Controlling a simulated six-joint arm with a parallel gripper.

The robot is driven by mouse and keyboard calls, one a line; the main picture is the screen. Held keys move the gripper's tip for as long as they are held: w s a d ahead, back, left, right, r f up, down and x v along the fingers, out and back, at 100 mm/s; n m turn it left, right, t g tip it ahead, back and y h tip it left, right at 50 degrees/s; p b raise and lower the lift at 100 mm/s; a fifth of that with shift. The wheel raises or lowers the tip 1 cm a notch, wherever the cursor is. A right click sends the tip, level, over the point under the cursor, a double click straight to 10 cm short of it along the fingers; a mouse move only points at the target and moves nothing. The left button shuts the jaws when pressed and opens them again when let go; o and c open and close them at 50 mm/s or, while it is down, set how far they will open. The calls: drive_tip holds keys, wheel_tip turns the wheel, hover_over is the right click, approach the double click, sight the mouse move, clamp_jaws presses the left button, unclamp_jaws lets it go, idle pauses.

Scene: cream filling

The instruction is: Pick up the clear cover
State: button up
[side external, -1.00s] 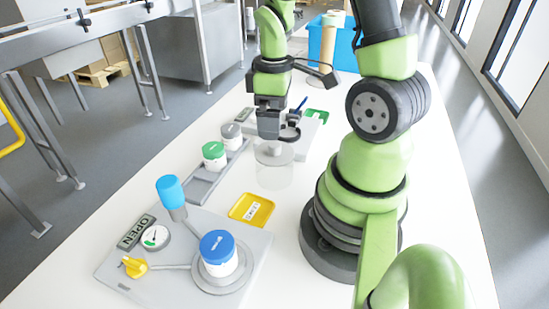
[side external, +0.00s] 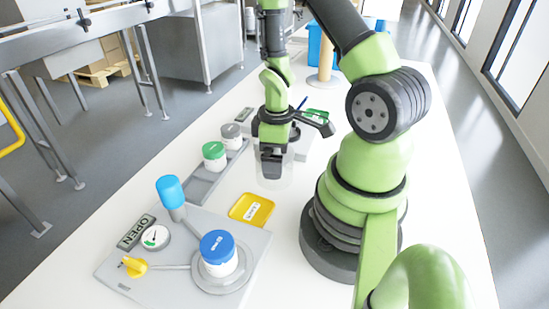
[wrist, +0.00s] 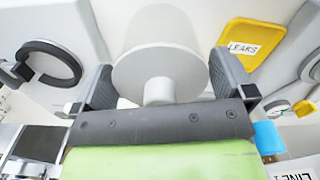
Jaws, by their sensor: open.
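The clear cover (side external: 273,183) is a faint see-through cylinder standing on the white table in the side view; my gripper hides its top. In the wrist view the cover (wrist: 160,38) shows a pale round top with a light knob (wrist: 159,90) in the middle. My gripper (side external: 271,172) is low over the cover's top. In the wrist view my gripper (wrist: 163,88) is open, with one dark finger on each side of the knob and a gap to both.
A yellow tray labelled LEAKS (side external: 238,213) lies close to the cover. A grey plate (side external: 120,270) with a blue-lidded jar (side external: 218,254), blue-topped post (side external: 170,190) and yellow valve (side external: 134,267) is in front. Green-lidded (side external: 214,156) and grey-lidded jars (side external: 231,135) stand in a rack at left.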

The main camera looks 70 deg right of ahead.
drive_tip(key=c, duration=0.7)
drive_tip(key=shift+o, duration=0.2)
drive_tip(key=shift+r, duration=0.1)
wheel_tip(320, 180, up, 9)
drive_tip(key=shift+r, duration=0.1)
drive_tip(key=w+a+n, duration=0.4)
drive_tip(key=a+n, duration=0.4)
drive_tip(key=a, duration=0.4)
drive_tip(key=n, duration=0.7)
hover_over(218, 241)
drive_tip(key=shift+d+r, duration=0.1)
drive_tip(key=shift+r, duration=0.2)
drive_tip(key=shift+s+f, duration=0.1)
drive_tip(key=shift+f, duration=2.8)
